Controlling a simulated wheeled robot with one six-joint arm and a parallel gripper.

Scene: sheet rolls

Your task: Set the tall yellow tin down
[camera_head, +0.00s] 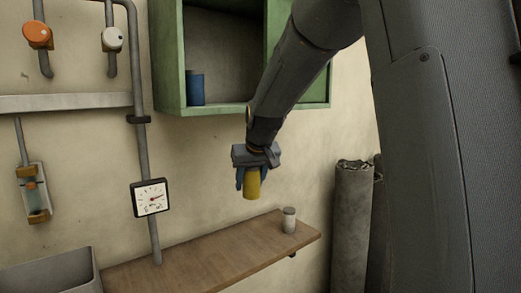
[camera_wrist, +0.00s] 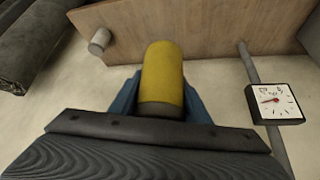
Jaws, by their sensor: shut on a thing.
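The tall yellow tin (camera_head: 252,184) is held upright in my gripper (camera_head: 250,178), in the air above the wooden shelf (camera_head: 200,262). In the wrist view the tin (camera_wrist: 163,75) stands between the blue fingers of my gripper (camera_wrist: 160,98), which are shut on it. The wooden shelf (camera_wrist: 190,22) shows beyond the tin in the wrist view. The tin's far side is hidden there.
A small grey tin (camera_head: 289,220) stands near the right end of the shelf. A green cupboard (camera_head: 170,65) holding a blue tin (camera_head: 196,88) is above. A gauge (camera_head: 150,198) and pipe (camera_head: 143,120) are at left. Grey rolls (camera_head: 352,225) stand at right. The shelf's middle is clear.

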